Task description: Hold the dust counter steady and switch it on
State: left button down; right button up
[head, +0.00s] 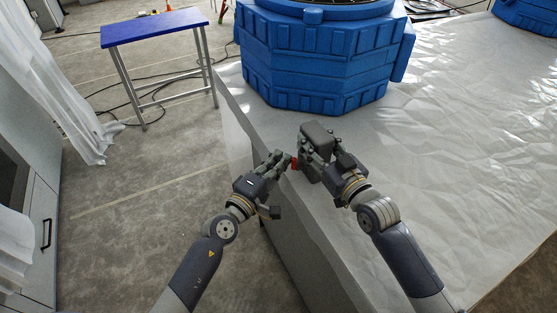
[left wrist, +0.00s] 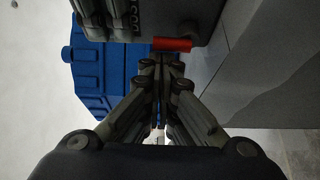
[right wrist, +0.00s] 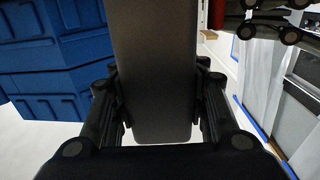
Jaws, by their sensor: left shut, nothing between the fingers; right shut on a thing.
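The dust counter (head: 316,134) is a dark grey box near the left edge of the covered table. My right gripper (head: 318,160) is shut on it; in the right wrist view the counter (right wrist: 153,60) stands between the two fingers. A red switch (left wrist: 172,44) sticks out of the counter's side in the left wrist view, below partly cut-off lettering. My left gripper (head: 284,160) is shut and empty, its fingertips right by the red switch. I cannot tell whether they touch it. The far side of the counter is hidden.
A large blue octagonal container (head: 318,60) stands on the table behind the counter. A blue-topped stand (head: 155,27) and loose cables are on the floor at left.

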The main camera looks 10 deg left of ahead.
pick_arm(q)
jog(key=shift+s+d+r, duration=0.25)
jog(key=shift+s+d, duration=0.1)
dwell(0.8)
jog(key=m, duration=0.1)
jog(key=s+d+m+t+h, duration=0.1)
jog(key=shift+s+m, duration=0.15)
jog(key=shift+m, duration=0.25)
jog(key=shift+a, duration=0.1)
notch_tip(320, 180, up, 3)
jog(key=w+a, duration=0.2)
jog(key=s+a+f, duration=0.4)
jog(key=s+a, duration=0.1)
jog(key=s, duration=0.3)
jog(key=shift+s+a, duration=0.1)
